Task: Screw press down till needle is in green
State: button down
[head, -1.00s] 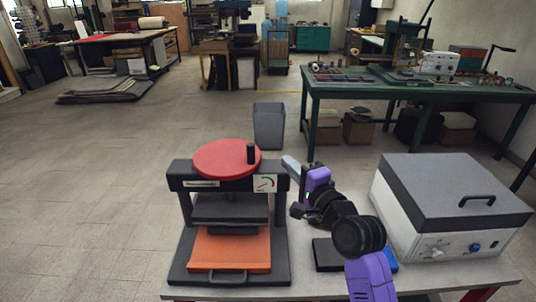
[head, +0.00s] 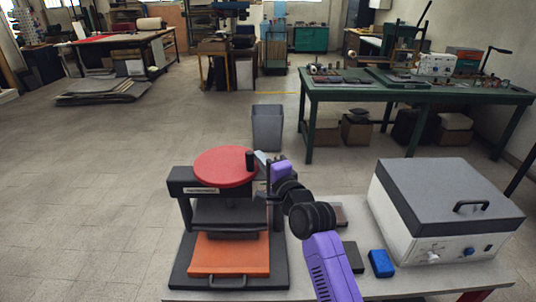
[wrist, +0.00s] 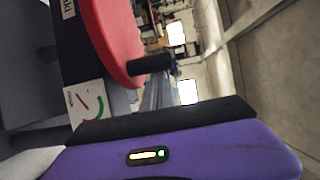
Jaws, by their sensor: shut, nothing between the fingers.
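The press (head: 182,188) is a black frame with a red wheel (head: 220,166) on top and a dark upright knob (head: 250,160) at the wheel's right edge. Its dark upper plate (head: 230,212) hangs above an orange pad (head: 228,252). My gripper (head: 262,159) is shut and empty just right of the knob; I cannot tell if it touches. The wrist view shows the knob (wrist: 150,66), the wheel (wrist: 108,32) and the white gauge (wrist: 88,104) with red and green arcs; the needle's exact reading is unclear. My arm hides the gauge in the head view.
A white box with a grey lid (head: 440,210) stands on the right of the worktable. A blue block (head: 381,263) and a dark block (head: 353,257) lie between it and my arm. A grey bin (head: 267,127) stands on the floor behind.

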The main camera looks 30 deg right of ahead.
aim_at(252, 161)
jog(key=shift+s+a+r+m+h+p, duration=0.1)
jog(key=shift+s+a+m+h+p, duration=0.2)
jog(key=shift+p, duration=0.45)
jog(key=shift+s+a+m+h+p, duration=0.1)
jog(key=shift+a+m+h+p, duration=0.1)
jog(key=shift+a+h+p, duration=0.35)
jog(key=shift+s+a+h+p, duration=0.25)
jog(key=shift+s+a+p, duration=0.15)
jog(key=shift+a+p, duration=0.2)
jog(key=shift+s+a+b, duration=0.2)
jog(key=shift+a+b, duration=0.7)
jog(key=shift+b, duration=0.5)
jog(key=shift+s+a+b, duration=0.2)
jog(key=shift+a+b, duration=0.7)
jog(key=shift+b, duration=0.55)
jog(key=shift+s+a+b, duration=0.2)
jog(key=shift+a+b, duration=0.7)
jog(key=shift+b, duration=0.5)
jog(key=shift+a, duration=0.1)
